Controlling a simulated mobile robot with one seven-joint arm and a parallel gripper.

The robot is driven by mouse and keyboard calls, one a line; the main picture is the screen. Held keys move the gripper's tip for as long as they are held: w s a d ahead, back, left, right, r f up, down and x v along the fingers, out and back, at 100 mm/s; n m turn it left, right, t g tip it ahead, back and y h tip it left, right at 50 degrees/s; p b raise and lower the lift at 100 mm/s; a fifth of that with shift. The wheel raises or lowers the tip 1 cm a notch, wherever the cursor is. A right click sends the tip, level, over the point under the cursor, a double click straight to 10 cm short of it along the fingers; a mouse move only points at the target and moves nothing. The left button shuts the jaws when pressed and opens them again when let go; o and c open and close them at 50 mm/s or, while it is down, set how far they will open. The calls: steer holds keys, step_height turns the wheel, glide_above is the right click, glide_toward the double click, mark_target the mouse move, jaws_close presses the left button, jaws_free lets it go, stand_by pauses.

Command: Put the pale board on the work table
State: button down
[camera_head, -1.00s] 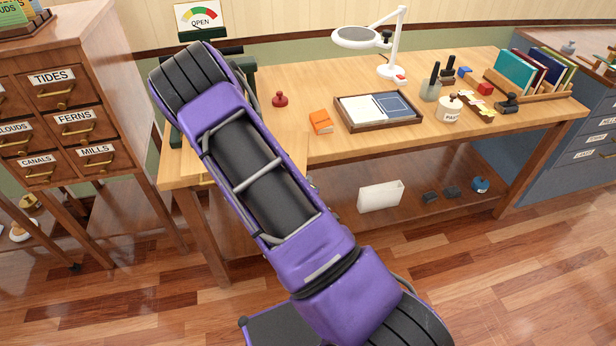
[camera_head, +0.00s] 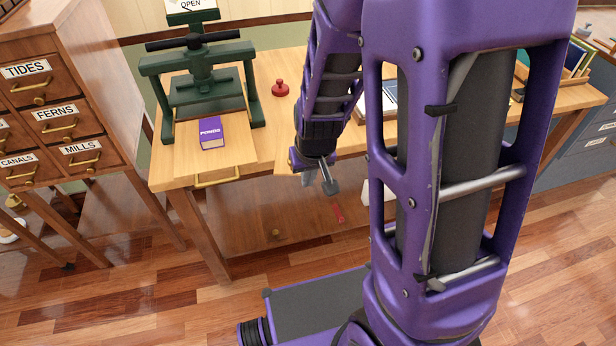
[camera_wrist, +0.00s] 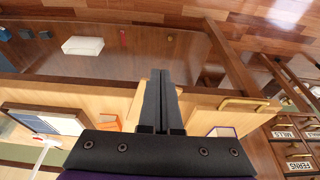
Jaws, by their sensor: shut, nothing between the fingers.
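The work table (camera_head: 272,125) has a wooden top and a lower shelf. My gripper (camera_head: 325,183) is shut and empty, pointing down by the table's front edge; its two dark fingers also show together in the wrist view (camera_wrist: 161,74). A white, thick flat-sided piece (camera_wrist: 82,45) lies on the lower shelf in the wrist view, well apart from my fingers. I cannot tell whether it is the pale board.
A green press (camera_head: 207,85) and a purple book (camera_head: 211,132) stand at the table's left. A red stamp (camera_head: 280,88) is behind my gripper. A small red item (camera_head: 338,213) lies low under the tabletop. A drawer cabinet (camera_head: 62,110) stands left.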

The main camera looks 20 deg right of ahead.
steer(key=w+f+b, duration=0.3)
steer(key=w+f, duration=0.3)
steer(key=f, duration=0.3)
steer(key=shift+w, duration=0.35)
steer(key=w, duration=0.6)
steer(key=shift+w, duration=0.2)
steer(key=shift+s, duration=0.1)
